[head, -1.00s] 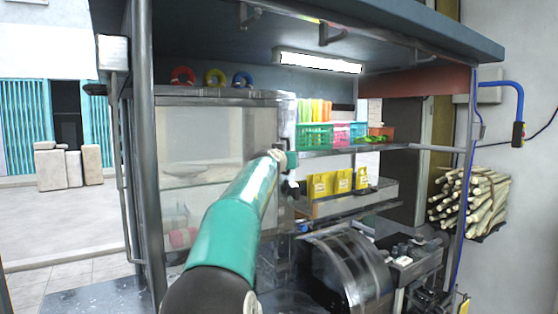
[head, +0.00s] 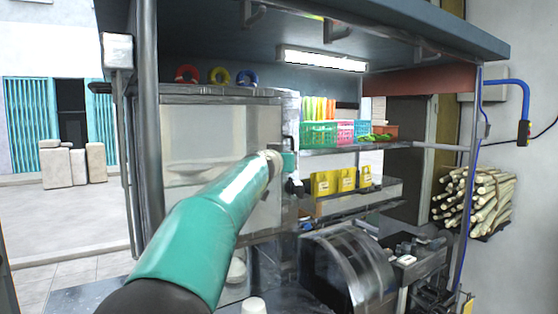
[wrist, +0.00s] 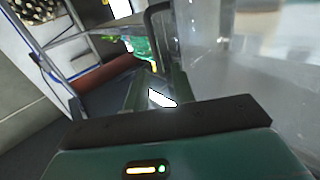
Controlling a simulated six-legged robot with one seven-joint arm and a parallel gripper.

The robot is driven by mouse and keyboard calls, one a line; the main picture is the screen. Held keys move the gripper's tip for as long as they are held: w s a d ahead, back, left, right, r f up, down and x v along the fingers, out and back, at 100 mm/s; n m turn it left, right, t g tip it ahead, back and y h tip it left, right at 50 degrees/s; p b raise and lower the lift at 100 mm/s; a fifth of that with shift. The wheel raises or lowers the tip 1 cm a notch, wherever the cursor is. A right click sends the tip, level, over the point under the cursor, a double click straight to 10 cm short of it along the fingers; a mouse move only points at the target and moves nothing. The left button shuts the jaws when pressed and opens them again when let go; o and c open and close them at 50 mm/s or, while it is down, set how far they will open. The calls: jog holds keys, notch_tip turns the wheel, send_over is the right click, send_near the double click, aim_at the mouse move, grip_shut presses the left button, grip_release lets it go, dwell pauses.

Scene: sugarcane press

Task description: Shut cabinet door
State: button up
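The cabinet (head: 220,94) is at the left of the stall in the head view, with a pale see-through front. The clear door panel (wrist: 245,90) fills the right of the wrist view, with a dark looped handle (wrist: 150,22) along its edge. The handle also shows in the head view (head: 288,143). I cannot tell how far the door stands open. My gripper (wrist: 157,92) is beside the panel's edge, near the handle. Its fingers are apart with nothing seen between them. In the head view my green arm hides the lower front of the cabinet and the fingers are small.
Green and pink baskets (head: 318,134) and yellow packets (head: 322,183) stand on shelves right of the cabinet. A dark curved machine cover (head: 345,265) is below them. Sugarcane stalks (head: 475,197) lie at the far right. A metal post (head: 146,110) stands left of the cabinet.

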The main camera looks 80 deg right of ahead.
jog(key=a, duration=0.4)
jog(key=shift+w+a, duration=0.1)
jog(key=shift+a, duration=0.2)
dwell(0.3)
dwell(0.3)
dwell(0.5)
